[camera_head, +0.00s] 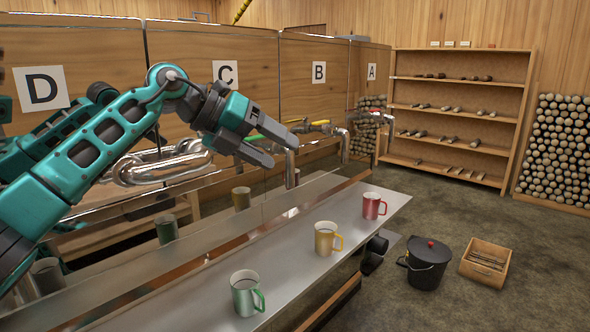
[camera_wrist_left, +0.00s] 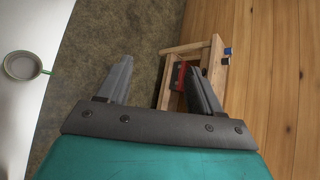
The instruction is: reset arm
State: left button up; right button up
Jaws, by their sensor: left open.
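My left arm comes in from the left in the head view. Its teal and grey gripper (camera_head: 271,148) is held in the air in front of the wooden panels, near the taps and above the metal counter (camera_head: 290,248). The gripper is open. In the left wrist view its two grey fingers (camera_wrist_left: 158,68) are spread with nothing held between them. My right gripper is not in view.
A green mug (camera_head: 246,293), a yellow mug (camera_head: 327,238) and a red mug (camera_head: 372,206) stand on the counter.

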pick_arm(q)
jog(key=s+d+f+n+t+h, duration=0.1)
jog(key=s+d+f+n+h, duration=0.25)
jog(key=f+h, duration=0.2)
jog(key=s+d+f+n+t+h, duration=0.25)
jog(key=f+n+h, duration=0.2)
jog(key=f, duration=0.25)
jog(key=s+a+f+n+t+y, duration=0.3)
jog(key=s+a+f+n+y, duration=0.15)
jog(key=f+n, duration=0.45)
jog(key=s+a+f+n+t+y, duration=0.3)
jog(key=a+f+n+y, duration=0.3)
jog(key=f+n, duration=0.2)
jog(key=s+a+f+n+t+y, duration=0.2)
jog(key=s+a+f+n+y, duration=0.3)
jog(key=f+n, duration=0.4)
jog(key=s+a+f+n+g+y, duration=0.3)
jog(key=s+a+f+g, duration=0.1)
jog(key=s+f, duration=0.5)
jog(key=s, duration=0.2)
jog(key=shift+s, duration=0.3)
